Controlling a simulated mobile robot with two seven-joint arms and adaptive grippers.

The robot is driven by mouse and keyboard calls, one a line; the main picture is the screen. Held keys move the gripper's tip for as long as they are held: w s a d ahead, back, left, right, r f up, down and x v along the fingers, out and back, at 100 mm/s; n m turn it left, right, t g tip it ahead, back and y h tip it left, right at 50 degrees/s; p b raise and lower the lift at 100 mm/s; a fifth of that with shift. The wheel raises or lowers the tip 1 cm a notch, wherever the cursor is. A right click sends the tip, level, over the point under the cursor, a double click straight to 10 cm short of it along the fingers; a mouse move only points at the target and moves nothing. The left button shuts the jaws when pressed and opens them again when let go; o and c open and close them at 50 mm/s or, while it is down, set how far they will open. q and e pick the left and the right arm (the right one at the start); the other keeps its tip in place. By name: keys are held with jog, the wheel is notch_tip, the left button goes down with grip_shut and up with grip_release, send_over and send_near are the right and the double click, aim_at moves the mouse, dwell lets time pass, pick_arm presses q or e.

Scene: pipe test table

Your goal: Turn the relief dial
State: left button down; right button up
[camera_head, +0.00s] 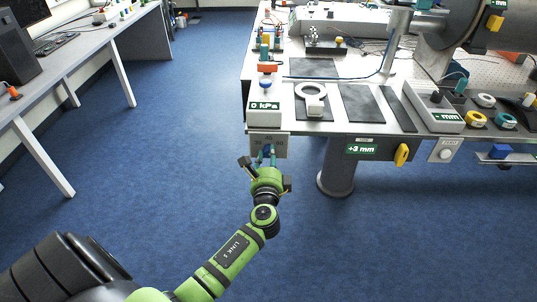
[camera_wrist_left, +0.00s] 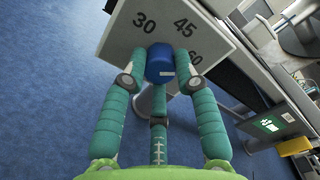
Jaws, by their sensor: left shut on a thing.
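The relief dial is a blue knob (camera_wrist_left: 160,64) on a light grey panel (camera_wrist_left: 120,42) marked 30, 45 and 60 in the left wrist view. My left gripper (camera_wrist_left: 158,80) has its green fingers on both sides of the knob and is shut on it. In the head view the same panel (camera_head: 281,141) hangs at the table's front left corner, below the "0 kPa" display (camera_head: 265,106). My left gripper (camera_head: 266,157) reaches it from below there and covers the knob. My right gripper is in neither view.
The table (camera_head: 325,128) carries dark mats, a white ring-shaped part (camera_head: 310,92) and several coloured fittings. A "+3 mm" display (camera_head: 361,149) and a yellow handle (camera_head: 402,155) sit on the front edge to the right. Blue floor is open to the left.

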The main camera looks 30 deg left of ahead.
pick_arm(q)
jog(key=shift+a+r+m, duration=0.1)
jog(key=shift+a+m, duration=0.05)
jog(key=shift+m, duration=0.45)
jog(key=c, duration=0.9)
grip_release()
jog(key=shift+c, duration=0.2)
jog(key=shift+s+d, duration=0.25)
jog(key=v, duration=1.1)
jog(key=shift+s, duration=0.2)
